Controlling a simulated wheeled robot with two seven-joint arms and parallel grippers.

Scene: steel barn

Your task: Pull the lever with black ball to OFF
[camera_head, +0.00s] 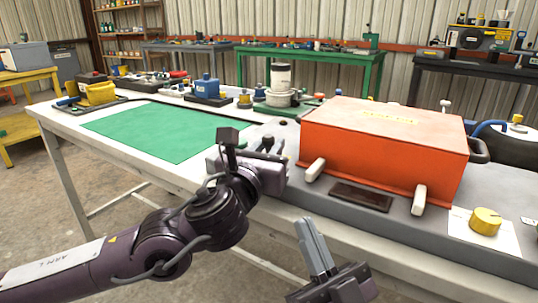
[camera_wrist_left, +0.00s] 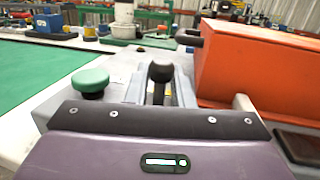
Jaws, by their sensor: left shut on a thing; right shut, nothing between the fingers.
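The lever with the black ball (camera_wrist_left: 160,72) stands upright in the middle of the left wrist view, between the grey fingers of my left gripper (camera_wrist_left: 160,95). In the head view my left gripper (camera_head: 268,146) is at the left end of the grey base, left of the orange box, shut on this lever. The black ball shows just above the fingers. The lever's lower part is hidden, and no OFF marking is readable. My right gripper (camera_head: 312,246) is shut and empty in front of the table's near edge, pointing up.
A green knob (camera_wrist_left: 90,82) is close left of the lever. The orange box (camera_head: 380,140) with white handles stands right of it. A yellow knob (camera_head: 485,221) is at far right. A green mat (camera_head: 165,131) lies clear at left; containers and tools stand behind.

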